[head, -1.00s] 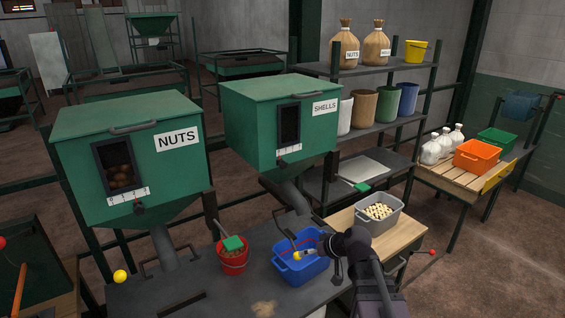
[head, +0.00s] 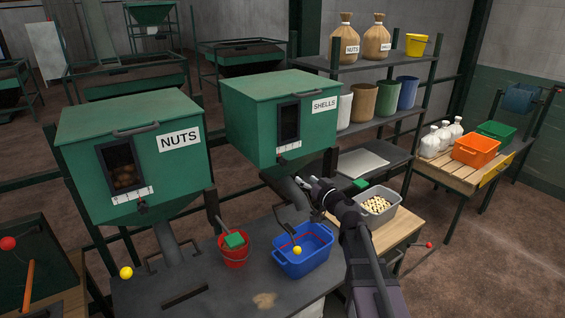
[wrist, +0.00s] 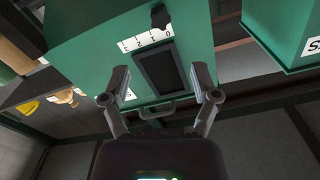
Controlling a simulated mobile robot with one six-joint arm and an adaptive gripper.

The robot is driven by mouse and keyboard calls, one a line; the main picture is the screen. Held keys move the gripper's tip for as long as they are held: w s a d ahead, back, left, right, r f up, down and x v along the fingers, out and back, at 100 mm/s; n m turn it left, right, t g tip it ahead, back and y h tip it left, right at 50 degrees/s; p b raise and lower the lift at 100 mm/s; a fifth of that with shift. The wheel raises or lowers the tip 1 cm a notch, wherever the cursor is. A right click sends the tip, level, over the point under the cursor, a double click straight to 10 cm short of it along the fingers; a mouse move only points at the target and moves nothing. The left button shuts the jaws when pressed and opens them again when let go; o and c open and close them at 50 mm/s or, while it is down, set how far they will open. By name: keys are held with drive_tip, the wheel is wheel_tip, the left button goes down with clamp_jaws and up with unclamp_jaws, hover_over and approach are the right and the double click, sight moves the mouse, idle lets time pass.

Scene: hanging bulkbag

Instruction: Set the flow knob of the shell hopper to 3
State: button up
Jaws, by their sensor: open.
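The green shell hopper (head: 262,120) stands right of the nut hopper, with a SHELLS label and a dark window. Its number strip (head: 289,148) runs along the lower front. In the wrist view, upside down, the strip (wrist: 146,39) reads 0 to 3 and the dark flow knob (wrist: 159,17) sits by the 0 end. In the head view the knob (head: 281,161) is small and at the strip's left end. My gripper (head: 308,181) is open and empty, below and right of the hopper's body. In the wrist view its fingers (wrist: 158,95) are wide apart, clear of the knob.
The nut hopper (head: 135,160) has its own strip and knob. A shelf rack (head: 385,68) stands behind right.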

sight(284, 163)
drive_tip(key=shift+w, duration=0.1)
drive_tip(key=x, duration=1.3)
drive_tip(key=shift+w+a, duration=0.25)
drive_tip(key=shift+a, duration=0.05)
drive_tip(key=shift+c, duration=0.3)
clamp_jaws()
